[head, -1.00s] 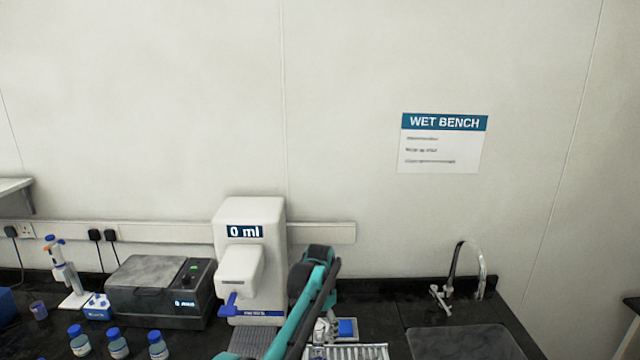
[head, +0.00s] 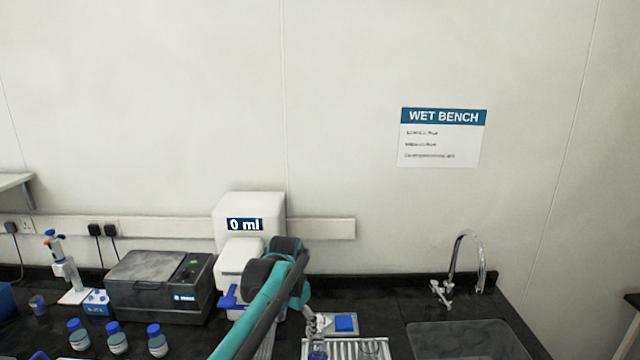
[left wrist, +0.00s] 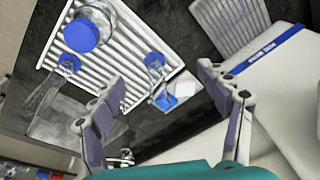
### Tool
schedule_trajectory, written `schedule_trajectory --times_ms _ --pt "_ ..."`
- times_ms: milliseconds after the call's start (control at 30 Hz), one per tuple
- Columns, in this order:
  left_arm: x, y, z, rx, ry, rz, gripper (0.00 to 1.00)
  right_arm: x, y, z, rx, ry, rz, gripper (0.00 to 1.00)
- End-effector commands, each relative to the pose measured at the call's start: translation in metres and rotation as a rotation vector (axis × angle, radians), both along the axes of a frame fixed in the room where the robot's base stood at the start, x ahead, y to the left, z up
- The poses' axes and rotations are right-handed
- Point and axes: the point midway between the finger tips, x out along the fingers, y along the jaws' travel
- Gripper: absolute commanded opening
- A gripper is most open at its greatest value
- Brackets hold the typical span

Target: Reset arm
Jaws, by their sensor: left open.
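My left arm crosses the lower middle of the head view in front of the white dispenser. My left gripper (head: 318,324) is at the end of that arm, above the black bench near a white ribbed rack (head: 345,346). In the left wrist view its two grey-purple fingers stand wide apart, and the left gripper (left wrist: 162,92) is open with nothing between them. The ribbed rack (left wrist: 130,40) lies below it, bearing glass vessels with blue in them, the largest a round one (left wrist: 82,36). My right gripper is not in view.
The white dispenser (head: 250,207), reading 0 ml, stands close to my left arm. A grey lidded box (head: 155,290), several blue-capped bottles (head: 117,340) and a pipette stand (head: 72,292) are to the left. A sink (head: 470,341) with a tap (head: 460,265) is at the right.

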Motion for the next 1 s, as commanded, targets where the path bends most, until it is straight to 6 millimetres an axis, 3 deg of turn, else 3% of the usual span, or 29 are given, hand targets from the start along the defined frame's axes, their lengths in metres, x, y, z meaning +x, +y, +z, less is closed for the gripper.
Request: schedule_trajectory --times_ms 200,367,567,700,833,1000 --pt "-0.077 0.041 0.014 -0.040 -0.110 0.144 0.76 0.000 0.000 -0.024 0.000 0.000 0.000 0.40" --pt "-0.138 0.066 0.007 -0.073 -0.192 0.249 0.76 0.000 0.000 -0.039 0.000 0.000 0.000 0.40" --pt "-0.213 0.091 -0.026 -0.120 -0.295 0.376 0.76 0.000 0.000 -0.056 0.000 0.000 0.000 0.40" --pt "-0.257 0.103 -0.058 -0.152 -0.359 0.454 0.76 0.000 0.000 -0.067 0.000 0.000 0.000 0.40" --pt "-0.282 0.110 -0.084 -0.175 -0.402 0.504 0.76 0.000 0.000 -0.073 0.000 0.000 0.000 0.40" --pt "-0.295 0.113 -0.098 -0.188 -0.426 0.533 0.76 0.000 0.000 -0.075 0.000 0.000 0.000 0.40"
